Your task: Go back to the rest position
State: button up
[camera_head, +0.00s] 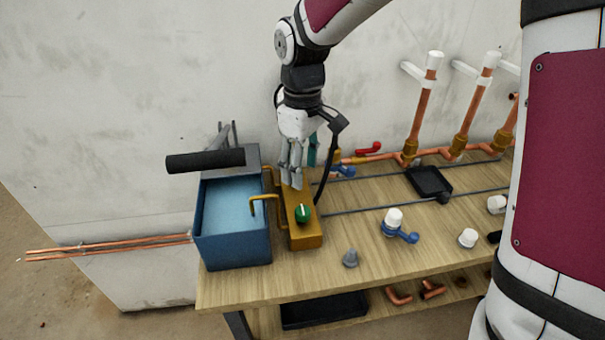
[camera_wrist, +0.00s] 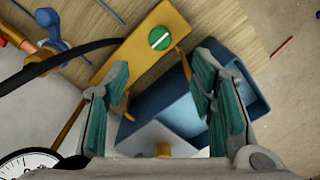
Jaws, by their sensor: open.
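My gripper (camera_head: 291,178) hangs from my arm above the back end of a yellow-orange block (camera_head: 304,232) on the wooden bench. In the wrist view my gripper (camera_wrist: 166,100) has its two teal-padded fingers wide apart with nothing between them. The block (camera_wrist: 140,47) carries a green round knob (camera_wrist: 159,39) with a white stripe. A blue open box (camera_head: 232,235) stands just left of the block, and its blue wall shows between and behind the fingers in the wrist view (camera_wrist: 240,62).
A black handle (camera_head: 205,161) sticks out above the box. Copper pipes with white caps (camera_head: 421,105) rise at the back right. A gauge (camera_wrist: 30,163) shows in the wrist view.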

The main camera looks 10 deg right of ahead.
dwell(0.4)
jog(key=s+d+r+m+t, duration=0.2)
jog(key=s+d+r+m, duration=0.4)
jog(key=s+r, duration=0.55)
jog(key=s+d+m+t+p, duration=0.1)
jog(key=s+d+m+t, duration=0.1)
jog(key=s, duration=1.2)
jog(key=shift+d+f+m, duration=0.3)
jog(key=shift+d+m, duration=0.3)
jog(key=shift+d, duration=0.5)
